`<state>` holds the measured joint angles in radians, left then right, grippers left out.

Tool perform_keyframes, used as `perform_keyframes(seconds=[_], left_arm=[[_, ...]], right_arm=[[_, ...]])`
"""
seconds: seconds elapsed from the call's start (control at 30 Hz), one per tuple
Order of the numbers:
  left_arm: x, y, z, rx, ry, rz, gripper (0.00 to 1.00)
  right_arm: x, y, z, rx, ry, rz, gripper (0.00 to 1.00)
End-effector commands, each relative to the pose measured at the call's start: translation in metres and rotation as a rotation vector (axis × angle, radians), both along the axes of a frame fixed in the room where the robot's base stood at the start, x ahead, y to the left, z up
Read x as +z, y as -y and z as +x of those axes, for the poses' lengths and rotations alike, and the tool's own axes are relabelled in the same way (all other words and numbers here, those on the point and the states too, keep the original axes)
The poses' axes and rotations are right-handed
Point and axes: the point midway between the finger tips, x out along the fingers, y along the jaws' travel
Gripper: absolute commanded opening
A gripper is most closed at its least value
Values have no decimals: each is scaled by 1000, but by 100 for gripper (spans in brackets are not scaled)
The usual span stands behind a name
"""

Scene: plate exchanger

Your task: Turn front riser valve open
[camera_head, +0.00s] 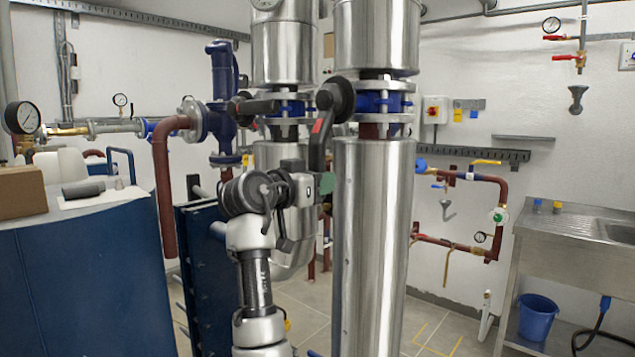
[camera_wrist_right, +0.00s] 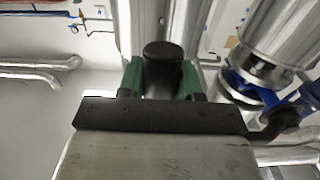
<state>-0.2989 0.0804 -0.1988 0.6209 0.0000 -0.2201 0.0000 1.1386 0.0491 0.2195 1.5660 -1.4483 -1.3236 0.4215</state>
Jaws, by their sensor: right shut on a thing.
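The front riser valve (camera_head: 383,103) is a blue body between steel flanges on the nearer shiny riser. Its black handle (camera_head: 318,145) has a red mark and hangs down from the hub, roughly parallel to the pipe. My right gripper (camera_head: 324,184) is at the handle's lower end, left of the riser. In the right wrist view, its green fingers (camera_wrist_right: 161,78) sit on both sides of the dark handle end (camera_wrist_right: 162,62) and are shut on it. The handle's far side is hidden. My left gripper is not in view.
A second riser (camera_head: 284,45) stands behind to the left, with a blue valve whose black handle (camera_head: 259,106) points sideways. A blue tank (camera_head: 90,280) is at left. A steel sink unit (camera_head: 575,225) stands at right, with open floor before it.

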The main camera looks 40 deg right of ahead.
Motion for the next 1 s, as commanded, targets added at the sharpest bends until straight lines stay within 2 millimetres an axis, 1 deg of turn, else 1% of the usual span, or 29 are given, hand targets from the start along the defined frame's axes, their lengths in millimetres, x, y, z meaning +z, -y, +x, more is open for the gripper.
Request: perform_keyframes(seconds=[0.03, 0.1, 0.2, 0.47, 0.57, 0.67, 0.9, 1.0], left_arm=[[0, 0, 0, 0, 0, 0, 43], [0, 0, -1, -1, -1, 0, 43], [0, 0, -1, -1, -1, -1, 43], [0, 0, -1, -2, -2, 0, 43], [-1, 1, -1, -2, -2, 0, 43], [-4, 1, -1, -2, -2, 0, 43], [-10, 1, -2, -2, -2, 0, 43], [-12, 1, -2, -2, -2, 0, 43]], right_arm=[[3, -1, 1, 7, 11, -3, 36], [3, -1, 1, 6, 9, -4, 47], [2, -1, 1, 5, 7, -4, 60], [2, -1, 0, 3, 4, -4, 60], [1, -8, 0, 5, 4, -4, 60], [0, -23, -1, 7, 5, -5, 60], [0, -72, -4, 8, 4, -4, 60], [1, -89, -5, 8, 5, -4, 60]])
